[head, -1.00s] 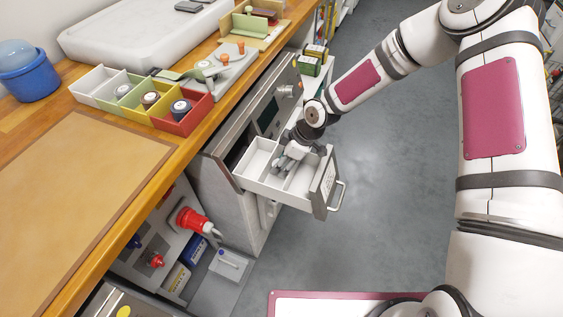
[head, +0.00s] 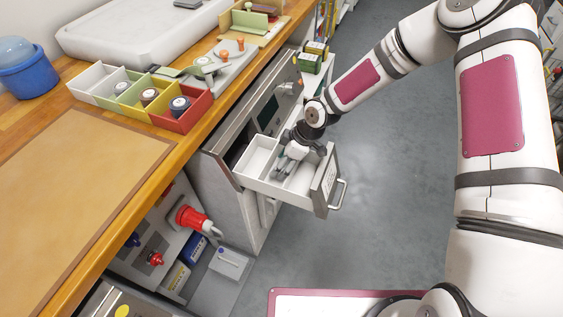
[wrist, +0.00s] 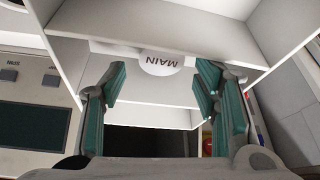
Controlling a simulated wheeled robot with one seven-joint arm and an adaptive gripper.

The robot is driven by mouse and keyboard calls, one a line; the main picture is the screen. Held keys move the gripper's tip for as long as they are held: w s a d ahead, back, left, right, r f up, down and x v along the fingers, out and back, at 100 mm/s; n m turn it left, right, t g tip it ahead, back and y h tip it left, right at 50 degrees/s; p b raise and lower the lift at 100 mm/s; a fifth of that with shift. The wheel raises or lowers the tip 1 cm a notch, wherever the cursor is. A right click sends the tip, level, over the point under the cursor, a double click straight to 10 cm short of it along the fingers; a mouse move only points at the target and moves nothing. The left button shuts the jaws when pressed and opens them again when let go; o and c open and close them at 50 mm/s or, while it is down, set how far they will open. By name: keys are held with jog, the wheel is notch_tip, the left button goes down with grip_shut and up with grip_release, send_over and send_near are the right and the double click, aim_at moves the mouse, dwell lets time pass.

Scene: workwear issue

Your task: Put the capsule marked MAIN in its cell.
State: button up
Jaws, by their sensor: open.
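The capsule marked MAIN (wrist: 162,66) shows in the wrist view as a white round face with dark lettering, inside a white compartment of the pulled-out drawer (head: 324,184). My gripper (wrist: 160,78) is open, with one teal-padded finger on each side of the capsule in the picture. I cannot tell how far the capsule is from the pads. In the head view my gripper (head: 287,160) reaches down into the drawer and hides the capsule. A divided tray (head: 181,122) on the counter has white, green, yellow and red cells. The white cell (head: 92,85) looks empty; the other three hold dark-and-white capsules.
The drawer's walls and dividers stand close around my gripper. The wooden counter (head: 128,205) runs along the left, with a tan mat (head: 70,190) and a blue tub (head: 28,75). Red connectors (head: 190,217) sit on an open lower shelf. The grey floor on the right is clear.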

jog(key=shift+r, duration=0.5)
jog(key=v, duration=1.2)
jog(key=shift+p, duration=0.45)
jog(key=shift+r, duration=0.15)
jog(key=s+d+r+m+t+h, duration=0.1)
jog(key=s+d+r+m+h, duration=0.3)
jog(key=d+r, duration=0.4)
jog(key=s+d+r+m+h, duration=0.25)
jog(key=s+d+r, duration=0.35)
jog(key=r, duration=0.3)
jog(key=s+d+r+m+t+y, duration=0.1)
jog(key=s+r+m, duration=0.4)
jog(key=s, duration=0.4)
jog(key=s+d+r+m+t, duration=0.1)
jog(key=s+r+m, duration=0.4)
jog(key=s, duration=0.4)
jog(key=shift+s+d+y, duration=0.2)
jog(key=shift+d+y, duration=0.15)
jog(key=shift+d, duration=0.05)
jog(key=shift+r, duration=0.2)
